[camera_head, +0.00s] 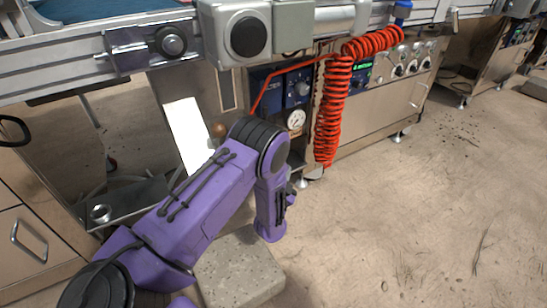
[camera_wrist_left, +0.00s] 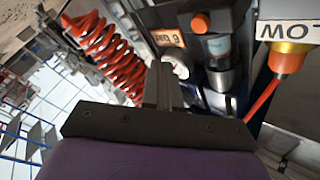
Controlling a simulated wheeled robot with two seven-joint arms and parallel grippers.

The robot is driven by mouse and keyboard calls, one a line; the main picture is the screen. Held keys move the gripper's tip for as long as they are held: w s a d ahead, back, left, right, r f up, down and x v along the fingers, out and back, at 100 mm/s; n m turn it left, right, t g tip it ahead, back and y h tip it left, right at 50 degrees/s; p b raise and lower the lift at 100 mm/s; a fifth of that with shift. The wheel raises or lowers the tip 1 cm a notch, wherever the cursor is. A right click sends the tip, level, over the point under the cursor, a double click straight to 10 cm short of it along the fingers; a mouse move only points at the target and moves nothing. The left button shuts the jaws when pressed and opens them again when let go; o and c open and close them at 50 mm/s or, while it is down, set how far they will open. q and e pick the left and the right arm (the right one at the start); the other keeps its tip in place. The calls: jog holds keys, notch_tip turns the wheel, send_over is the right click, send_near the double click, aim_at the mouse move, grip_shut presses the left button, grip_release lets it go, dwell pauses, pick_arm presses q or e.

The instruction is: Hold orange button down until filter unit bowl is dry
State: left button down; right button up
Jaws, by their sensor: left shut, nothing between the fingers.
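In the left wrist view, an orange round part (camera_wrist_left: 200,22), which looks like the orange button, sits on a dark blue-grey panel. Next to it is the filter unit bowl (camera_wrist_left: 217,46), a small clear-looking cup with a bluish tint. I cannot tell whether it holds water. My left gripper (camera_wrist_left: 162,68) is shut and empty. Its fingertips appear left of and below the button, apart from it in the picture; the depth gap is unclear. In the head view, my purple arm hides the filter unit, and the left gripper does not show. The right gripper is in neither view.
A red coiled hose (camera_head: 333,110) hangs beside the panel and also shows in the wrist view (camera_wrist_left: 108,52). A round gauge (camera_head: 296,120) is on the panel. A brass fitting (camera_wrist_left: 290,60) with an orange tube is at right. The floor at right is open.

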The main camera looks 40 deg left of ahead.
pick_arm(q)
jog(key=shift+w+a+b, duration=0.1)
jog(key=shift+w+a, duration=0.25)
jog(key=shift+a, duration=0.45)
jog(key=shift+w+a+b, duration=0.15)
jog(key=shift+w+a, duration=0.15)
jog(key=shift+a, duration=0.45)
jog(key=shift+w+a+b, duration=0.1)
jog(key=shift+w+a, duration=0.25)
jog(key=shift+a, duration=0.45)
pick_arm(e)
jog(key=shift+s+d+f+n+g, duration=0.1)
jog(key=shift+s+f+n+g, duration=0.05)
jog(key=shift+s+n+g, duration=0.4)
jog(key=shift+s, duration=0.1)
pick_arm(q)
jog(key=shift+w+a, duration=0.15)
jog(key=shift+a, duration=0.2)
jog(key=shift+w+a, duration=0.2)
jog(key=shift+a, duration=0.2)
dwell(1.1)
dwell(1.7)
jog(key=shift+s+d, duration=0.35)
jog(key=shift+d, duration=0.45)
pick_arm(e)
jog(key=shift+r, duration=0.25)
